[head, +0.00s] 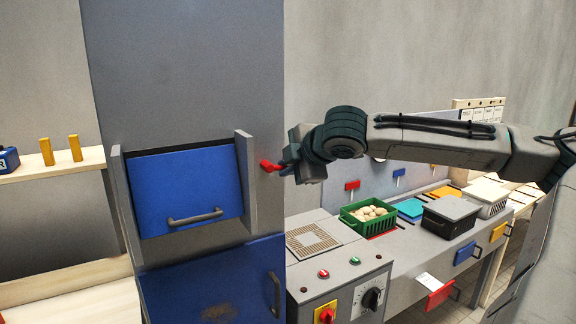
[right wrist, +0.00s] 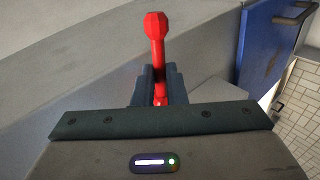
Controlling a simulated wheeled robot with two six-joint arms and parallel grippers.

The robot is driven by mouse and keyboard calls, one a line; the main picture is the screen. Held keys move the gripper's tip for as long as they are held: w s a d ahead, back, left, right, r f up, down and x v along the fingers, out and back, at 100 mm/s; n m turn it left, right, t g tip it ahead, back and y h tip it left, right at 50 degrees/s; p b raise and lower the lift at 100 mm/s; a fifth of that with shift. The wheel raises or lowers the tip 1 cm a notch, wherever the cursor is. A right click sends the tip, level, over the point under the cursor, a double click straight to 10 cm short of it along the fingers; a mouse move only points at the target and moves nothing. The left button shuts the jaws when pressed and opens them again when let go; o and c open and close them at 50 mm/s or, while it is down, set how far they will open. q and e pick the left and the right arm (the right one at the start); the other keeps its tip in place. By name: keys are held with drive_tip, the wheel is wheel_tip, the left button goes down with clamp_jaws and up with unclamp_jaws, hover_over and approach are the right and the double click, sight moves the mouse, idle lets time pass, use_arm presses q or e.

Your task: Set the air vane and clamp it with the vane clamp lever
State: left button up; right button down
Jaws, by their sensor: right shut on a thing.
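A red lever, which looks like the vane clamp lever (head: 268,166), sticks out at the right edge of the tall grey cabinet. In the right wrist view the red lever (right wrist: 156,40) has a faceted knob and stands up between the jaws. My right gripper (head: 286,168) is shut on this lever, its fingers (right wrist: 157,88) on both sides of the shaft below the knob. The lever's base is hidden by the gripper. I cannot make out the air vane for certain in either view. My left gripper is not in view.
The grey cabinet (head: 190,70) carries a blue flap (head: 185,185) with a handle and a lower blue door (head: 215,275). A grey control box (head: 340,270) with a dial stands to the right. A green crate (head: 352,222) of potatoes and other bins line the bench beyond.

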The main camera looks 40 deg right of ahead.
drive_tip(key=c, duration=1.7)
unclamp_jaws()
drive_tip(key=shift+c, duration=0.2)
drive_tip(key=shift+w, duration=0.15)
drive_tip(key=b+v, duration=0.4)
drive_tip(key=v, duration=0.6)
drive_tip(key=shift+s+r, duration=0.15)
drive_tip(key=shift+s, duration=0.2)
